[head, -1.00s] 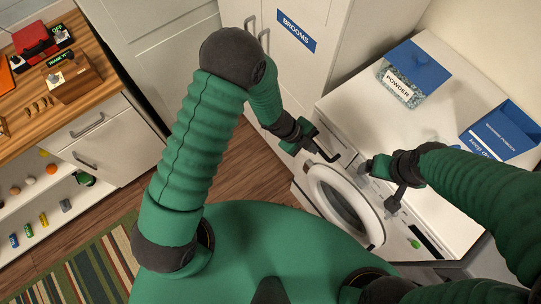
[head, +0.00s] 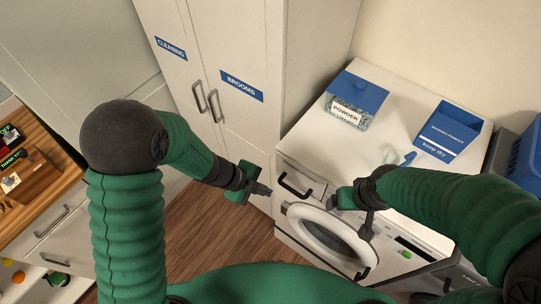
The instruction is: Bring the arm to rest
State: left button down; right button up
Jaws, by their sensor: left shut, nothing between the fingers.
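My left arm comes in from the left, bends at its dark elbow and reaches right and down. My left gripper (head: 264,190) is shut and empty, in front of the cabinet and just left of the washing machine (head: 283,225). It looks apart from the black handle (head: 294,185) on the machine's front. My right arm comes in from the right, across the machine's top. My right gripper (head: 348,208) is over the machine's front, above the round door (head: 318,232). I cannot tell whether its fingers are open.
The powder box (head: 352,104) and a blue-and-white keep-dry box (head: 449,133) stand on the machine. A tall cabinet (head: 235,60) labelled cleaning and brooms stands behind my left gripper. A wooden counter (head: 25,150) with drawers is at the left. Wooden floor (head: 205,235) lies open between.

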pick_arm(q)
jog(key=w+a+f+n+t+y+b, duration=0.2)
jog(key=a+n+y+b, duration=0.1)
jog(key=a+n+b, duration=0.4)
jog(key=w+a+f+n+t+y+b, duration=0.2)
jog(key=a+n+b, duration=0.3)
jog(key=a, duration=0.5)
jog(key=s+a+f+n+g+y+b, duration=0.1)
jog(key=s+f+n+g+b, duration=0.2)
jog(key=s+n, duration=0.9)
jog(key=shift+a+f+b, duration=0.15)
jog(key=shift+a+b, duration=0.05)
jog(key=shift+b, duration=0.4)
pick_arm(e)
jog(key=s+a+x, duration=0.1)
jog(key=s+x, duration=0.2)
jog(key=x, duration=1.2)
jog(key=shift+s+f, duration=0.35)
jog(key=shift+f, duration=0.3)
